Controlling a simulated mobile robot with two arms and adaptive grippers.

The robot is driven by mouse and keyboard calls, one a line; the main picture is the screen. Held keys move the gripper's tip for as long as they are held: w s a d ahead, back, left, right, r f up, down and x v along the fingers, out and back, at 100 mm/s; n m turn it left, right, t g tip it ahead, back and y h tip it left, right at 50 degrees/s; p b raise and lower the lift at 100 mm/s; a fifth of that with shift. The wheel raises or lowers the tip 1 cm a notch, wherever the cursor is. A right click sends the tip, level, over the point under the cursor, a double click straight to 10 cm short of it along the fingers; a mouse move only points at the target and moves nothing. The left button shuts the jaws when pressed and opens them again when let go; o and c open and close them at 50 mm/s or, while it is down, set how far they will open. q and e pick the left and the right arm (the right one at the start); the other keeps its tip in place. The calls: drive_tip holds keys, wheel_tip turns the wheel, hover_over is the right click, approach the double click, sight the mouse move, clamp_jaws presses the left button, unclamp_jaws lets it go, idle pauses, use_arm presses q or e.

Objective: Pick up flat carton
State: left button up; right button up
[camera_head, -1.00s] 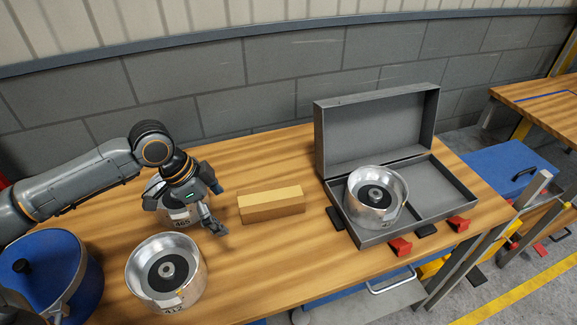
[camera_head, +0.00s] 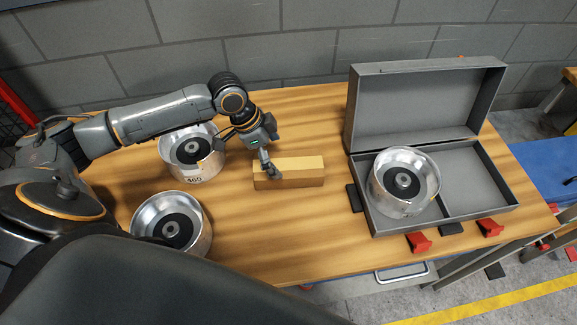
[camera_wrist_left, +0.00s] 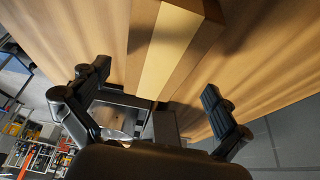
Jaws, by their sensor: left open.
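The flat carton (camera_head: 300,172) is a tan, long, low box lying on the wooden table, left of the open grey case. In the left wrist view the carton (camera_wrist_left: 170,50) runs from the top edge down between the fingers. My left gripper (camera_head: 270,173) is at the carton's left end in the head view; one finger hides part of that end. In the left wrist view my left gripper (camera_wrist_left: 158,95) is open, with its fingers on either side of the carton and apart from it. My right gripper is not in view.
The open grey case (camera_head: 480,212) holds a silver drum (camera_head: 405,182) in its left compartment; its right compartment is empty. Two more silver drums stand on the table (camera_head: 300,240), one behind the left forearm (camera_head: 192,160) and one nearer the front (camera_head: 172,225). Table right of the carton is clear.

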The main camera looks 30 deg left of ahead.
sight(287, 164)
use_arm(q)
drive_tip(key=shift+w+d+f, duration=0.1)
drive_tip(key=shift+f, duration=0.15)
drive_tip(key=shift+w+d+f, duration=0.1)
drive_tip(key=shift+d+f, duration=0.1)
drive_tip(key=p+x, duration=0.1)
drive_tip(key=x, duration=0.3)
drive_tip(key=shift+w+d+f+p, duration=0.15)
drive_tip(key=shift+w+d+p, duration=0.1)
drive_tip(key=shift+d+p, duration=0.15)
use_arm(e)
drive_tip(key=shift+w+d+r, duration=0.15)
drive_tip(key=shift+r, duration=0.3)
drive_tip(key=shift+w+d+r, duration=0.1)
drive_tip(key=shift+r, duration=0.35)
use_arm(q)
drive_tip(key=c, duration=1.1)
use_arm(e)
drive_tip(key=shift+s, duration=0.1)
use_arm(q)
drive_tip(key=shift+c, duration=0.2)
